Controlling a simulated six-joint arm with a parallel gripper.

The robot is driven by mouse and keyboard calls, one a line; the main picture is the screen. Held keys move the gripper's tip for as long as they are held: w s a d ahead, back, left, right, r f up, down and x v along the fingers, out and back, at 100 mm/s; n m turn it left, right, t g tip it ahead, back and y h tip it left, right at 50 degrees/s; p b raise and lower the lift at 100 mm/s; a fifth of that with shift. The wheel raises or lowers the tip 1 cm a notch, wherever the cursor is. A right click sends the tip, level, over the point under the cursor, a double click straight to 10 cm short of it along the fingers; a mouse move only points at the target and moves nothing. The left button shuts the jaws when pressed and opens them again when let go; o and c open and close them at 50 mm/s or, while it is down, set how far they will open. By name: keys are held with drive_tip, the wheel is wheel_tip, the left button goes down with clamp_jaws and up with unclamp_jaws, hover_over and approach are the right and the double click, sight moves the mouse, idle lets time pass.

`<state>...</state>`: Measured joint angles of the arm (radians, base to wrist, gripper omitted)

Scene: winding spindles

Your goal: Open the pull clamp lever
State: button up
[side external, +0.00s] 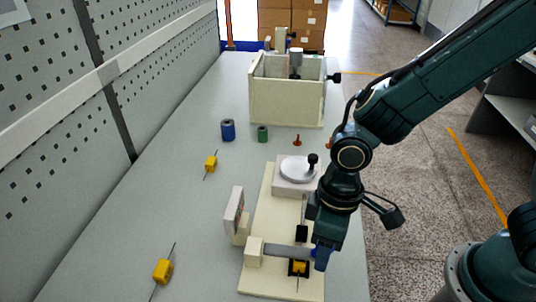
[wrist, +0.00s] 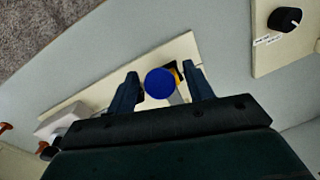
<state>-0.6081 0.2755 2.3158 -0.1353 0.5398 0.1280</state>
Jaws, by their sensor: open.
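The clamp lever looks like a grey bar (side external: 288,251) lying across the front of the cream winding fixture (side external: 262,277), with a blue end (side external: 321,259) at its right. In the wrist view the round blue knob (wrist: 160,84) sits between my two dark fingers. My gripper (wrist: 160,72) is open, with a gap visible on both sides of the knob. In the side view my gripper (side external: 322,238) is at the lever's blue end and partly hides it. A yellow part (side external: 299,267) sits in a black holder beside the lever.
A white disc with a black knob (side external: 298,168) stands at the fixture's back. A cream box (side external: 286,97) is farther back. Blue (side external: 228,131) and green (side external: 263,134) spools and yellow wired parts (side external: 162,271) stand on the grey table. The table's left side is mostly clear.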

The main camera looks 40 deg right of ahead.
clamp_jaws()
